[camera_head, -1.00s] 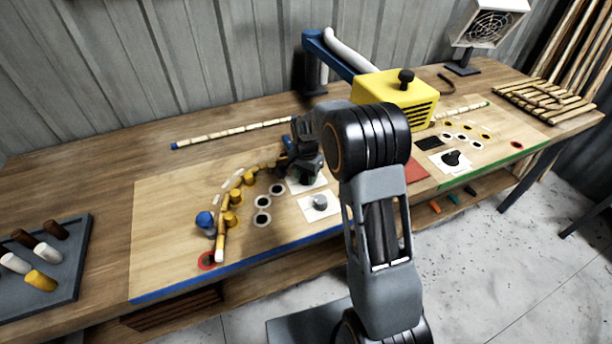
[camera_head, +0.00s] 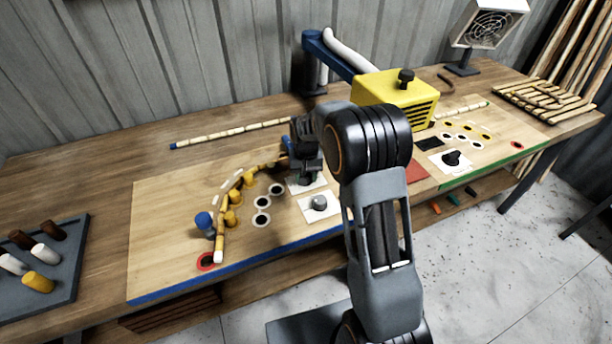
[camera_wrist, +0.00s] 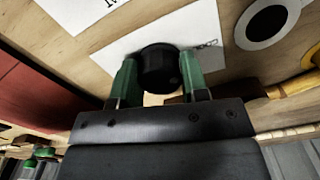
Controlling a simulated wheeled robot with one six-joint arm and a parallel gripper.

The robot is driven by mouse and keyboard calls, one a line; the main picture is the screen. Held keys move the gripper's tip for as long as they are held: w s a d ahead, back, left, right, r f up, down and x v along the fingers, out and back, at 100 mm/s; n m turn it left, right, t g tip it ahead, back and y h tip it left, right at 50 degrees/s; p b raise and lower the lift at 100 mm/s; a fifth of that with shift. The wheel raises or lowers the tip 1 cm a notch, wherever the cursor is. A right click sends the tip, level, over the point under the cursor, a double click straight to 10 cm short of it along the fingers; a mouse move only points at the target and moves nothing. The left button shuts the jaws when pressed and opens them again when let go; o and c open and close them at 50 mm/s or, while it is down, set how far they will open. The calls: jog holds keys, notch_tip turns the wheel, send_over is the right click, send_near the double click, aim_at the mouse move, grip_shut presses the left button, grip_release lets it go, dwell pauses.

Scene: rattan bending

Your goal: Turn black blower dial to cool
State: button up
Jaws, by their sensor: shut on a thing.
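My gripper (camera_head: 304,177) points down over a white card on the blue-edged board. In the wrist view, a round black dial (camera_wrist: 158,66) stands on a white card (camera_wrist: 190,30) between the two green fingertips of my gripper (camera_wrist: 158,78). The fingers are shut on the dial from both sides. A small mark shows on the card to the right of the dial. I cannot make out a pointer on the dial. In the head view my gripper mostly hides this dial. Another black dial (camera_head: 451,158) sits on a white card on the green-edged board.
A grey knob (camera_head: 319,202) on a card stands close in front of my gripper. A bent rattan pole (camera_head: 222,232) runs past pegs to the left. The yellow blower box (camera_head: 393,97) stands behind my arm. A peg tray (camera_head: 45,265) lies far left.

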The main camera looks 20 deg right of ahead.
dwell(0.3)
jog(key=o, duration=0.9)
jog(key=shift+o, duration=0.2)
notch_tip(320, 180, up, 14)
jog(key=shift+f, duration=0.1)
dwell(0.5)
jog(key=s+n+t, duration=0.2)
jog(key=s+t, duration=0.1)
jog(key=s, duration=2)
jog(key=shift+s+a+t+p, duration=0.15)
jog(key=shift+a+t+p, duration=0.1)
jog(key=shift+t+p, duration=0.05)
